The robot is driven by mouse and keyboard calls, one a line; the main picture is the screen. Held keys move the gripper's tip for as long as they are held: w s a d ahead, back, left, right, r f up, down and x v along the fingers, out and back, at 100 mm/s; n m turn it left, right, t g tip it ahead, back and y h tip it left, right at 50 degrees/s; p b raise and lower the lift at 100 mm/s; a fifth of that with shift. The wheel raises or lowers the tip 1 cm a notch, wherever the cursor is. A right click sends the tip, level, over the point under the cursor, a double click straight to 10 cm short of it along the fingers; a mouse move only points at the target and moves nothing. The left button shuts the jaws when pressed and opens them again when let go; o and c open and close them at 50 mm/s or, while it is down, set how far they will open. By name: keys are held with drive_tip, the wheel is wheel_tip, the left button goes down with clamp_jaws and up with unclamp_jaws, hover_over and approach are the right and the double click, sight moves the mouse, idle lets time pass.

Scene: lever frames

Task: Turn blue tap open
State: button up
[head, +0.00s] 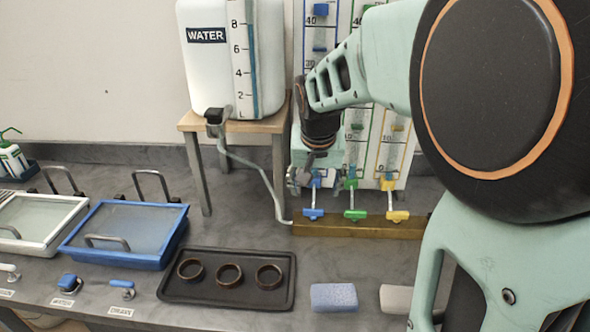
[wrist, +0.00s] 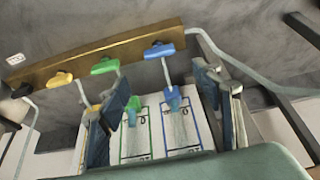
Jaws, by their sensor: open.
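The blue tap (head: 313,214) is a T-shaped handle on a short stem at the left end of a brass bar, left of the green tap (head: 356,215) and yellow tap (head: 397,216). Its handle lies crosswise. In the wrist view the blue tap (wrist: 160,51) is clear of the fingers. My gripper (head: 314,181) is just above and behind the blue handle, in front of the gauge panel. In the wrist view my gripper (wrist: 163,98) has its fingers wide apart, with nothing held; they do not touch the handle there. In the head view my wrist partly hides the panel.
The brass bar (head: 375,229) runs under the taps. A white water tank (head: 212,65) stands on a wooden stand (head: 262,125) at left, with a hose to the bar. A black tray (head: 205,296) with rings, a blue sponge (head: 334,297) and a grey block (head: 396,299) lie in front.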

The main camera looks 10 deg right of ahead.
sight(314, 209)
drive_tip(key=x, duration=1)
drive_tip(key=shift+f, duration=0.25)
drive_tip(key=c, duration=1.2)
